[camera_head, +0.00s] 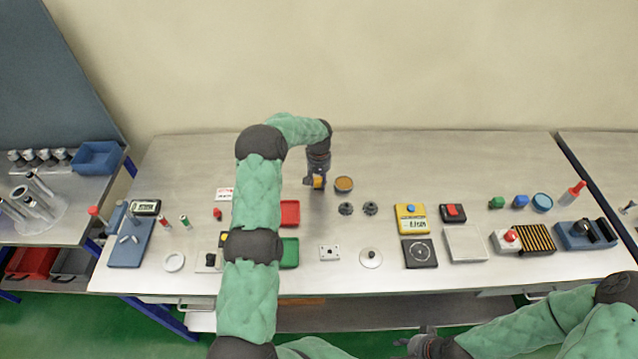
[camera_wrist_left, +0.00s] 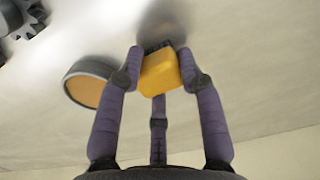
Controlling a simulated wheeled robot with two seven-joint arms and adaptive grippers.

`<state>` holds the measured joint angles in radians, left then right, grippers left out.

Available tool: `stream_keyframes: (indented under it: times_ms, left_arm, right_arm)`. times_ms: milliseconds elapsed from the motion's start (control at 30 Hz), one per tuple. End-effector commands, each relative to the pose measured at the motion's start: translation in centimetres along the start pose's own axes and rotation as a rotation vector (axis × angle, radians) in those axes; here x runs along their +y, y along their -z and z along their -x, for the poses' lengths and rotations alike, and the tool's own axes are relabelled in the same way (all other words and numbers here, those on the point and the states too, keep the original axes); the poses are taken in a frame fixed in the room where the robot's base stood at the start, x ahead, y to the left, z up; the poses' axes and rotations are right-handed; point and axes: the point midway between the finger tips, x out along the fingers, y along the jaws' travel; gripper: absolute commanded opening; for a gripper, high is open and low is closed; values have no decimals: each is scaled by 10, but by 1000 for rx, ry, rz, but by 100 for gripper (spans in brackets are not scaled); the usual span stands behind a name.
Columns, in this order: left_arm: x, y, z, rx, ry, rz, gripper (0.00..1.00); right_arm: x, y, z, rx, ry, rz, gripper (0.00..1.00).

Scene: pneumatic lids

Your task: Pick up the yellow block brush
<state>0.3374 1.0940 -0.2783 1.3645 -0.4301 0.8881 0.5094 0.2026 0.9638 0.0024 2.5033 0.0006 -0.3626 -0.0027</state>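The yellow block brush (camera_wrist_left: 160,74) is a small yellow block with dark bristles on its far side. In the left wrist view it sits between the fingers of my left gripper (camera_wrist_left: 160,80), which touch it on both sides. In the head view only a bit of yellow, the brush (camera_head: 318,182), shows at the tip of my left gripper (camera_head: 316,180), toward the back of the table. A shadow lies near the brush; I cannot tell whether it touches the table. My right gripper (camera_head: 424,342) is low, in front of the table edge, and its fingers are too small to read.
A round orange-topped dish (camera_head: 344,184) stands just right of the left gripper. Two dark gears (camera_head: 358,209) lie nearer the front. Red (camera_head: 290,212) and green (camera_head: 290,252) trays are partly behind my left arm. The table's back strip is clear.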

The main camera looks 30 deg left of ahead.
Motion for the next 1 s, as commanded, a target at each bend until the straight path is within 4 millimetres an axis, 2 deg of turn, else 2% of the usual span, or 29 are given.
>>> stream_keyframes:
  times_ms: [333,533,700,867,1000]
  left_arm:
    - [0,0,1,0,0,0,4]
    - [0,1,13,2,-1,0,4]
    - [1,-2,36,1,-1,-1,4]
    - [9,-22,61,2,-1,-3,4]
    - [16,-44,89,3,-1,-3,4]
  right_arm:
    - [0,0,0,0,0,0,40]
    - [0,0,0,0,0,0,40]
    - [0,0,0,0,0,0,40]
    - [0,0,0,0,0,0,40]
    - [0,0,0,0,0,0,40]
